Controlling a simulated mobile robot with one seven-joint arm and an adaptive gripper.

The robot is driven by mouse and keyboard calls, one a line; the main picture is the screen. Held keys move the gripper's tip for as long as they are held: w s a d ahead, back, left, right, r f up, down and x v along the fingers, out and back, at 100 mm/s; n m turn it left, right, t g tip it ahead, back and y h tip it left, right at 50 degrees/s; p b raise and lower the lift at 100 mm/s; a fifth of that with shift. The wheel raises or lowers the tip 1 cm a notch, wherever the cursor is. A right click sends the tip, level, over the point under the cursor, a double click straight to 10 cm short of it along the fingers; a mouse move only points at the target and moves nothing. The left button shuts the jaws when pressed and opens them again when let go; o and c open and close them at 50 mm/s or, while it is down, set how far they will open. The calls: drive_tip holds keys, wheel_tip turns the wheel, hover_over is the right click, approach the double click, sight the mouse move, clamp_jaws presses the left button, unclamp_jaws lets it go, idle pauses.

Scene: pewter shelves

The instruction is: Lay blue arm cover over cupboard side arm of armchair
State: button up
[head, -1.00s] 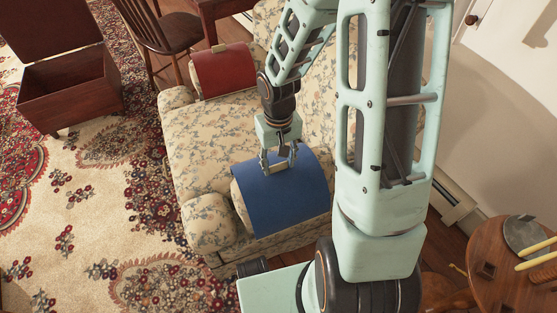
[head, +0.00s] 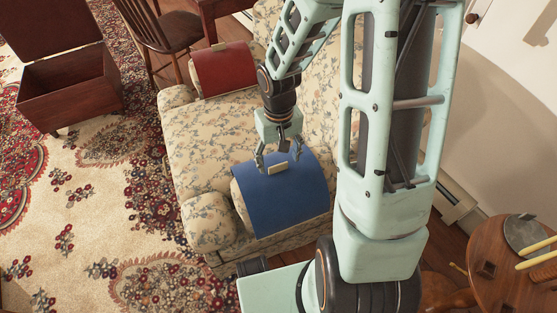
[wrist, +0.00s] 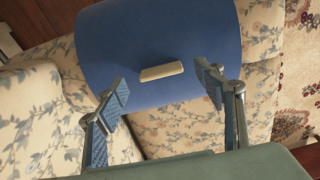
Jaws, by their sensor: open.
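The blue arm cover (head: 285,200) lies draped over the near arm of the floral armchair (head: 205,143), curving down its side. A small cream tab (head: 277,168) stands on top of the cover. My gripper (head: 278,157) is open and empty just above the tab. In the wrist view the gripper's two fingertips (wrist: 162,83) are spread wide, with the cream tab (wrist: 161,71) beyond them and apart from them. The cover (wrist: 200,35) looks smooth in that view.
A red arm cover (head: 224,70) lies over the armchair's other arm. An open brown chest (head: 70,92) stands on the patterned rug at left. A wooden chair (head: 165,35) is behind. A round wooden table (head: 485,270) with yellow candles is at lower right.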

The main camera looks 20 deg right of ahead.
wheel_tip(320, 180, up, 11)
drive_tip(key=shift+f, duration=0.2)
